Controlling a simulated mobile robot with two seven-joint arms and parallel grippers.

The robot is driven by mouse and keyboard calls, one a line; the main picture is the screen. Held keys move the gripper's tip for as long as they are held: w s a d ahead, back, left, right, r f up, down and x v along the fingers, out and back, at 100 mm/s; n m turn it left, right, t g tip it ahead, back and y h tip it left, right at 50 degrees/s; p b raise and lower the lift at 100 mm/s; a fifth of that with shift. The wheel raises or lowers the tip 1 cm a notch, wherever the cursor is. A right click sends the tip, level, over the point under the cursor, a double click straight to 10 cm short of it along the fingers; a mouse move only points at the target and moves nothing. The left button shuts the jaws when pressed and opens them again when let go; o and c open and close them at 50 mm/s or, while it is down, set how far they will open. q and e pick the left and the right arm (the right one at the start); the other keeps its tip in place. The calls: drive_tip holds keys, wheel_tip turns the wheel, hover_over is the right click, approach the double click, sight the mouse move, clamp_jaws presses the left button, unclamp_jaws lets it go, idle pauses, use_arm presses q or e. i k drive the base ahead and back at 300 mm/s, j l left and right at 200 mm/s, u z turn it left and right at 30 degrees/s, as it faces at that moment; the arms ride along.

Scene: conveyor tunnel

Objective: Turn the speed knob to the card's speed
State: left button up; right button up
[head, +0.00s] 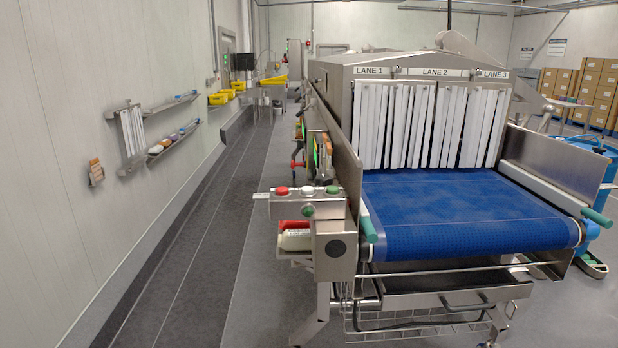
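A steel control box (308,208) sits at the near left corner of the conveyor. It has a red button (282,190), a pale button (307,190) and a green button (333,189) on top. No speed knob can be clearly made out. No speed card is readable; a small brown and white holder (96,172) hangs on the left wall, with its contents too small to tell. Neither of my grippers is in view.
The conveyor's blue belt (470,215) is empty and runs under white strip curtains (430,125) marked lanes 1 to 3. Wall shelves (172,138) hold small items at left. The grey aisle (190,250) between wall and conveyor is clear. Cartons (600,85) stand far right.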

sight(312, 174)
drive_tip(key=j+z, duration=0.15)
drive_tip(key=j, duration=0.5)
drive_tip(key=k+j+z, duration=0.2)
drive_tip(key=j, duration=0.45)
drive_tip(key=i+z, duration=0.2)
drive_tip(key=i+j+z, duration=0.15)
drive_tip(key=z, duration=0.2)
drive_tip(key=i+j+z, duration=0.15)
drive_tip(key=j+z, duration=0.25)
drive_tip(key=i+j+z, duration=0.15)
drive_tip(key=j, duration=0.15)
drive_tip(key=i+j+z, duration=0.1)
drive_tip(key=j, duration=0.25)
drive_tip(key=i+j, duration=0.15)
drive_tip(key=j, duration=0.2)
drive_tip(key=i+j+z, duration=0.1)
drive_tip(key=j, duration=0.3)
drive_tip(key=i+j, duration=0.2)
drive_tip(key=j, duration=0.15)
drive_tip(key=i+j, duration=0.15)
drive_tip(key=j, duration=0.25)
drive_tip(key=z, duration=0.05)
